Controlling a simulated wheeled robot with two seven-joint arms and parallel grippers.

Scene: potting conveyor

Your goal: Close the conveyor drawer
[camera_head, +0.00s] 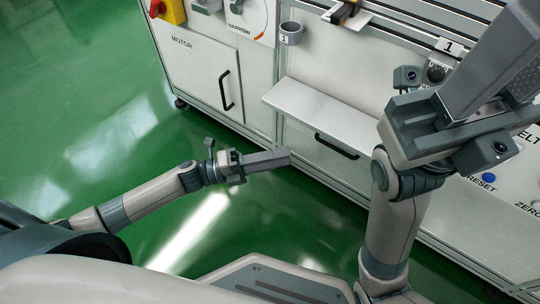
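A drawer front (306,143) with a black horizontal bar handle (337,146) is low in the white conveyor cabinet, under a pale projecting panel (318,108). Whether that panel is part of the drawer, and how far the drawer stands out, I cannot tell. My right gripper (500,55) is raised close to the camera at the upper right.
A motor door (198,62) with a black vertical handle (226,90) is to the left. A grey cup-like holder (291,33), a knob (436,73) and a blue reset button (489,177) are on the cabinet face. Green floor (90,110) is clear at left.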

